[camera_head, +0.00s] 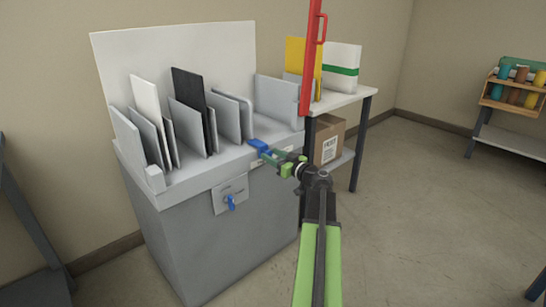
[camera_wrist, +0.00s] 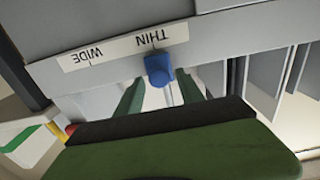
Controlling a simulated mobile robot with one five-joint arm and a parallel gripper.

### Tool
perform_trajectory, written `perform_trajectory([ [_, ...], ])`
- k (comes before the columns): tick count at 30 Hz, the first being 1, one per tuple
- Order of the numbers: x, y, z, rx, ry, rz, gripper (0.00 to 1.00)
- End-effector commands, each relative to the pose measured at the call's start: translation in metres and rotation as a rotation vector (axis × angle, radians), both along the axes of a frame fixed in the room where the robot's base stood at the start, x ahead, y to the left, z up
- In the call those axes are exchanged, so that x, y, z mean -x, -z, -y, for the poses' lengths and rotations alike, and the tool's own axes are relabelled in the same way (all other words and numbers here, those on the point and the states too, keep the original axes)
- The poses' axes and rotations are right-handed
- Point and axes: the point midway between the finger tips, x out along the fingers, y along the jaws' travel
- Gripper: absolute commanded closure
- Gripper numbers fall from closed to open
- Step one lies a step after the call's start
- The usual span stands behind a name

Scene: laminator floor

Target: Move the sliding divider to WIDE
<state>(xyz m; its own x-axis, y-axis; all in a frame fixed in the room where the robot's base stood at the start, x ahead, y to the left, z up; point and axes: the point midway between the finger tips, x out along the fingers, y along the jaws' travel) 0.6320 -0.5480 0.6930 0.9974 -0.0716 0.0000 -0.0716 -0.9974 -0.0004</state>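The sliding divider's blue knob (camera_head: 258,145) sits at the front top edge of the grey laminator cabinet. In the wrist view the blue knob (camera_wrist: 158,69) stands at the THIN mark of a white label (camera_wrist: 125,45). WIDE is printed toward the label's left end there. My gripper (camera_head: 270,155) is at the knob in the head view. In the wrist view my gripper (camera_wrist: 160,86) shows two green fingers apart, with the knob just beyond and between them. I cannot tell whether they touch it. The divider panel itself is not clearly identifiable.
The cabinet (camera_head: 235,245) holds several upright grey panels and a black sheet (camera_head: 188,95). A small plate with a blue lever (camera_head: 231,203) is on its front. A red upright bar (camera_head: 312,60) stands near the cabinet's right end. A side table (camera_head: 345,98) is behind it.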

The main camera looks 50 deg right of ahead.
Motion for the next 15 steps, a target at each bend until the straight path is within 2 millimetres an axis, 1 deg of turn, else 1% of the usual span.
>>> perform_trajectory([
  [1,0.0001,0.0,0.0,0.0,0.0,0.0,0.63],
  [9,0.0003,0.0001,-0.0002,0.0,-0.001,0.0,0.99],
  [10,0.0003,0.0001,-0.0003,0.0,-0.001,0.0,1.0],
  [15,0.0003,0.0001,-0.0006,0.0,-0.002,0.0,1.0],
])
